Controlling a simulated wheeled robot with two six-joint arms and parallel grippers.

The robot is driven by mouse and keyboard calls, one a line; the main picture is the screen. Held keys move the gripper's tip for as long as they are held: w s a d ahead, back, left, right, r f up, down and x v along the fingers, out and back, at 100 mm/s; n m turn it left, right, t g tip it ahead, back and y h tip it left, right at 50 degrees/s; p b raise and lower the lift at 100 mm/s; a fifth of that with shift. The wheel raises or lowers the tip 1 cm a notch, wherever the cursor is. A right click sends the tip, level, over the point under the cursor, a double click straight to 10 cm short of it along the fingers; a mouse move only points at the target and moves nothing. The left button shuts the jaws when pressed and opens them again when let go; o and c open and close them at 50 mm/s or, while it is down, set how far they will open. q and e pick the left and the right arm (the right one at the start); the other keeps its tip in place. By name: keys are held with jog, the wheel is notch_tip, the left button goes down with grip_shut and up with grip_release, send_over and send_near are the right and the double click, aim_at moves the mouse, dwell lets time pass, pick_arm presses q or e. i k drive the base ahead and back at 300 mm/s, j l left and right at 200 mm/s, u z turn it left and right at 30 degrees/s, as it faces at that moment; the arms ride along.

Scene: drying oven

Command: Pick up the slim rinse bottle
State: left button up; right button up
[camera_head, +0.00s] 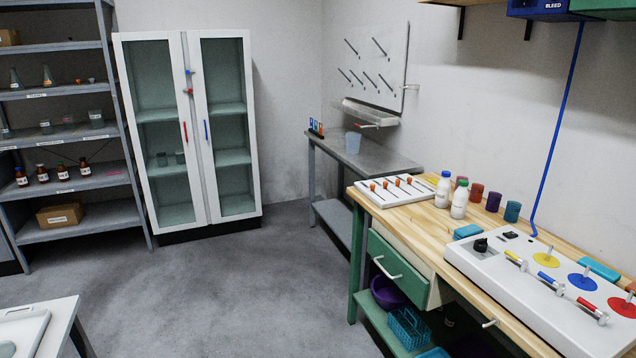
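White plastic bottles stand together on the wooden bench at the right. One has a blue cap (443,190), and one in front of it has a pale cap (459,202). All stand upright. I cannot tell for sure which one is the slim rinse bottle. Neither of my grippers shows in this view.
The wooden bench (420,212) also holds a white peg board (396,189), coloured cups (493,202) and a valve panel (560,290). A steel side table (385,164), glass cabinet (189,218) and shelving (80,188) stand behind. The middle floor (240,290) is clear.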

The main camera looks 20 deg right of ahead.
aim_at(443, 187)
jog(key=i+j+z, duration=0.1)
jog(key=i+z, duration=0.3)
jog(key=i+j+z, duration=0.2)
jog(key=i+z, duration=0.2)
jog(key=i+j+z, duration=0.8)
